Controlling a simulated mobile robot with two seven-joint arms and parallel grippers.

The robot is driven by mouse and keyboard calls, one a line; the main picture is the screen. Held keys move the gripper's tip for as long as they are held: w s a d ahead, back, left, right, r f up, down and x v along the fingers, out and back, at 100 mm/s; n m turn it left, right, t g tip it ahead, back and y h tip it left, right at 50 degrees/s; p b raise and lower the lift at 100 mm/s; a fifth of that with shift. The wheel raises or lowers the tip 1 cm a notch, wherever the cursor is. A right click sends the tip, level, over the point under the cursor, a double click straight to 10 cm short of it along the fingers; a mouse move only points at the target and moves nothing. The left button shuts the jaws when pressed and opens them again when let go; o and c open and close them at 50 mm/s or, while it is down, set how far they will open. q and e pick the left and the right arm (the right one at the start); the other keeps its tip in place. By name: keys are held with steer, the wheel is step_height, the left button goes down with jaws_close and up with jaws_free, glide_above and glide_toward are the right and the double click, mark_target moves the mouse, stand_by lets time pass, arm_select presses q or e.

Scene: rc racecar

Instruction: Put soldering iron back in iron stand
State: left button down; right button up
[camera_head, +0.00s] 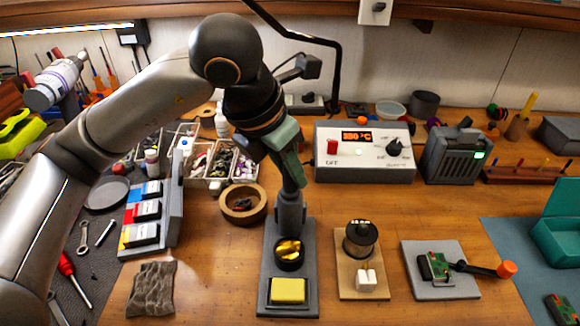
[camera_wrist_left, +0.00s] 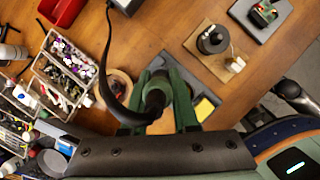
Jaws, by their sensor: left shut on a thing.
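My left gripper (camera_head: 293,180) is shut on the soldering iron, with its green fingers pointing down. In the left wrist view the iron's dark handle (camera_wrist_left: 155,98) lies between the two green fingers (camera_wrist_left: 158,122), and its black cable runs up and away. The iron stand (camera_head: 268,258) is a dark grey base with an upright grey holder (camera_head: 291,215), a cup of brass wool (camera_head: 289,253) and a yellow sponge (camera_head: 289,290). The fingers are right above the holder. The iron's tip is hidden, so I cannot tell how far it is inside. My right gripper is not in view.
A soldering station (camera_head: 365,150) stands behind the stand. A round wooden dish (camera_head: 243,204) is close on its left. A solder spool on a wooden board (camera_head: 360,240) and a circuit board on a grey plate (camera_head: 440,268) are to the right. Parts trays (camera_head: 232,162) stand behind left.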

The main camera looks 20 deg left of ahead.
arm_select(q)
steer(key=c, duration=0.6)
jaws_free()
steer(key=shift+o, duration=0.3)
steer(key=o, duration=0.3)
steer(key=shift+o, duration=0.2)
steer(key=shift+r, duration=0.15)
steer(key=shift+p+v, duration=0.75)
steer(key=shift+v, duration=0.35)
steer(key=d+p+v, duration=0.1)
steer(key=p+v, duration=0.2)
steer(key=v, duration=0.3)
steer(key=shift+a+r+p, duration=0.35)
steer(key=shift+a+p, duration=0.05)
steer(key=shift+w, duration=0.15)
